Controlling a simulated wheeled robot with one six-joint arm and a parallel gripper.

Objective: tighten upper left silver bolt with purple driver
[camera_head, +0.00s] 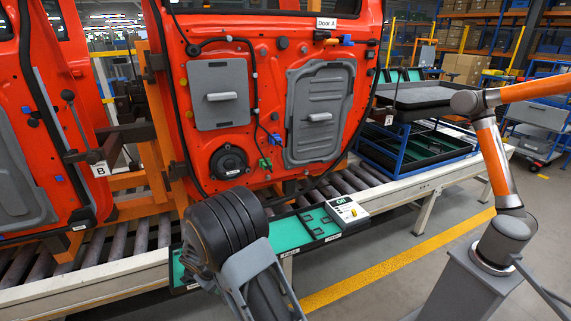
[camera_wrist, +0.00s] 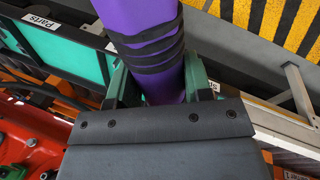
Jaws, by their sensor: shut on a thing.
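In the wrist view, my gripper (camera_wrist: 158,88) is shut on the purple driver (camera_wrist: 132,14). Its green fingers lie on either side of the handle, which has black bands around it. The driver's tip is out of view. In the head view, a dark ribbed part of my arm stands low in the centre, and neither the jaws nor the driver can be made out. The red-orange door panel marked Door A (camera_head: 275,75) stands upright behind it. Small fasteners dot the door, but I cannot tell which is the upper left silver bolt.
A roller conveyor (camera_head: 140,240) runs under the doors. A green parts tray (camera_head: 290,231) and a small grey box (camera_head: 348,212) sit along its front. Another red door marked B (camera_head: 80,130) stands at left. A blue-framed rack (camera_head: 372,155) is right of Door A.

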